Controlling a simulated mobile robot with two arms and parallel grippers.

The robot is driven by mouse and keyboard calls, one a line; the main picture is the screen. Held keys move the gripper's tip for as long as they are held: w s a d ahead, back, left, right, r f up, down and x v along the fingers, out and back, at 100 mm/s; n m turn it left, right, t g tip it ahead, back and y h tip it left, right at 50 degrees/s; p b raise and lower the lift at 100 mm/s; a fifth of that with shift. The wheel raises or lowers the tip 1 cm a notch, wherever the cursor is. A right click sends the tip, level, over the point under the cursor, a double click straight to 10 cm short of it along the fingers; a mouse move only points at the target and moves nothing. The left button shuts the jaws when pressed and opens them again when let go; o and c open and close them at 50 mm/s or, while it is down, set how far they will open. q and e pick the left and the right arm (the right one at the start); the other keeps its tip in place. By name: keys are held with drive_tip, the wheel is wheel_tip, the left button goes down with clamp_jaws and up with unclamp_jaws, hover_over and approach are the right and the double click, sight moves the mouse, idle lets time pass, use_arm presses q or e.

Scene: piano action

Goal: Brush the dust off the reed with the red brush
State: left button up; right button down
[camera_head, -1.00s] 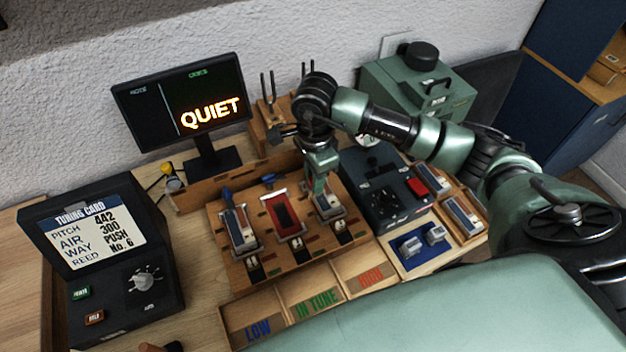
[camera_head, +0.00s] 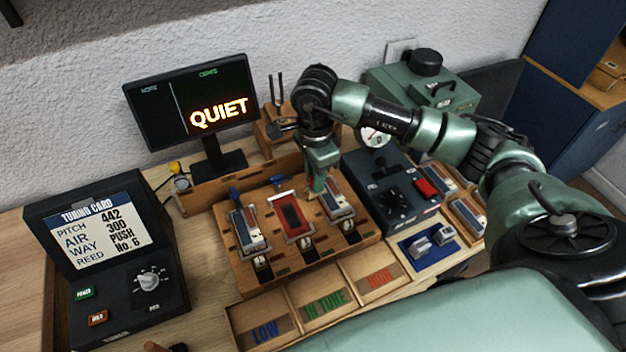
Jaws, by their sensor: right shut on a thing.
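The wooden reed board (camera_head: 312,258) holds two reed plates, a left one (camera_head: 251,234) and a right one (camera_head: 339,203), with a red-framed piece (camera_head: 291,217) between them. My right gripper (camera_head: 318,186) is over the back of the board, just left of the right reed plate. It is shut on a small, slim thing, apparently the red brush (camera_head: 316,196); only a small reddish-brown bit shows. Contact with a reed and any dust are too small to tell. My left gripper is not in view.
A monitor (camera_head: 190,105) reading QUIET stands behind. The tuning card box (camera_head: 105,255) is at left, a dark control box (camera_head: 395,195) right of the board. A tray (camera_head: 285,318) marked LOW, IN TUNE and HIGH lies in front. A fork stand (camera_head: 275,125) is behind.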

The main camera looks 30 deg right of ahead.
drive_tip(key=shift+w+d+r+p, duration=0.1)
drive_tip(key=shift+d+r+p, duration=0.05)
drive_tip(key=shift+r, duration=0.5)
drive_tip(key=shift+w+d+r+p, duration=0.1)
drive_tip(key=shift+r+p, duration=0.05)
drive_tip(key=shift+r, duration=0.45)
drive_tip(key=shift+s+d+r+p, duration=0.15)
drive_tip(key=shift+r+p, duration=0.25)
drive_tip(key=shift+r, duration=0.8)
drive_tip(key=shift+a+r+p, duration=0.2)
drive_tip(key=shift+r+p, duration=0.3)
drive_tip(key=shift+r, duration=0.65)
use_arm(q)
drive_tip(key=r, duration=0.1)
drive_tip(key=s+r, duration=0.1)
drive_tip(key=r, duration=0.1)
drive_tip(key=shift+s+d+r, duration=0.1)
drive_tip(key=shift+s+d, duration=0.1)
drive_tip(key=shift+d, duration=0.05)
